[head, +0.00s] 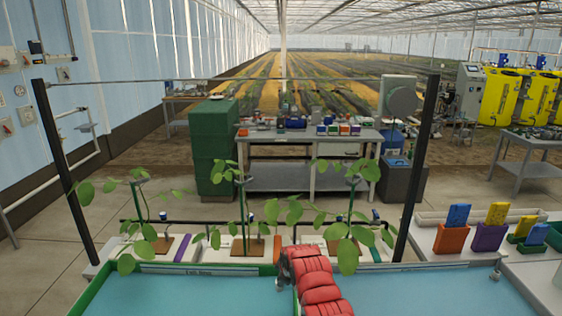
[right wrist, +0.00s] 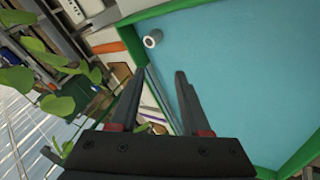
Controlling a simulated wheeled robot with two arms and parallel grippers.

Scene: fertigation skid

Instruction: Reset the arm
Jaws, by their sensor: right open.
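My right gripper (right wrist: 159,72) shows in the right wrist view, with its two dark fingers apart and nothing held between them. It is in front of a blue tray surface (right wrist: 235,70) with a green rim (right wrist: 290,158). A small white cylinder (right wrist: 152,38) stands near the tray's edge, beyond the fingertips and apart from them. Neither gripper can be made out in the head view. My left gripper is in no view.
Young plants (head: 245,205) stand behind the trays, between dark posts (head: 68,170). A red ribbed form (head: 318,285) crosses the middle front; I cannot tell what it is. Orange (head: 451,238) and purple (head: 488,236) holders stand at right. Most of the left blue surface (head: 200,295) is clear.

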